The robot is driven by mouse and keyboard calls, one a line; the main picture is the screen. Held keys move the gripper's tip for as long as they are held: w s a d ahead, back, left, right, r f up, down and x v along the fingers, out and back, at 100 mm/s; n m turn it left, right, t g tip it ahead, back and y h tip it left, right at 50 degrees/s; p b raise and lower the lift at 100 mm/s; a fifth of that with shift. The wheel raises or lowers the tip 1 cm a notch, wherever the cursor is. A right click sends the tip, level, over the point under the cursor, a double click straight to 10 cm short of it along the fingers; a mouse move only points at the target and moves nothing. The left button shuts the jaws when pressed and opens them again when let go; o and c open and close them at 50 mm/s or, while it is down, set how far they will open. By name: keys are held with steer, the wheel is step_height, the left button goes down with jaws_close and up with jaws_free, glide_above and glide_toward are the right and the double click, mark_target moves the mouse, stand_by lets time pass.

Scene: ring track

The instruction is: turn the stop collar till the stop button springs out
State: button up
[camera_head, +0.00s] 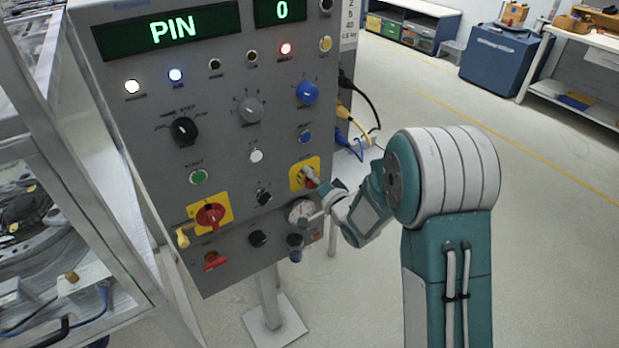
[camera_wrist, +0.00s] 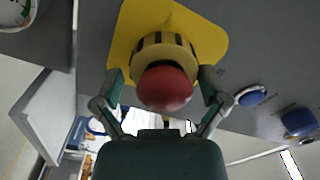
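The stop button (camera_wrist: 165,88) is a red mushroom head in the middle of the wrist view. The stop collar (camera_wrist: 164,47) is a yellow ring with dark marks around the button's base, on a yellow plate (camera_wrist: 207,37). My gripper (camera_wrist: 161,80) has one finger on each side of the collar and button. A narrow gap seems to show at the left finger; contact at the right finger is unclear. In the head view, my gripper (camera_head: 318,192) is at the yellow plate (camera_head: 294,177) on the panel's lower right, and partly hides the button.
The grey panel (camera_head: 228,130) reads PIN and 0. A red rotary switch (camera_head: 210,216) on yellow, a gauge (camera_head: 299,211) and several knobs surround the button. Cables (camera_head: 362,125) hang at the panel's right side. The floor right of my arm is clear.

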steer(key=shift+s+a, duration=0.1)
steer(key=v, duration=1.2)
steer(key=shift+f, duration=0.1)
steer(key=w+a+n, duration=0.2)
steer(key=w+n, duration=0.1)
steer(key=w+a+n, duration=0.2)
steer(key=w+n, duration=0.1)
steer(key=w+a+n, duration=0.3)
steer(key=shift+w+a, duration=0.1)
steer(key=shift+w, duration=0.3)
steer(key=c, duration=1)
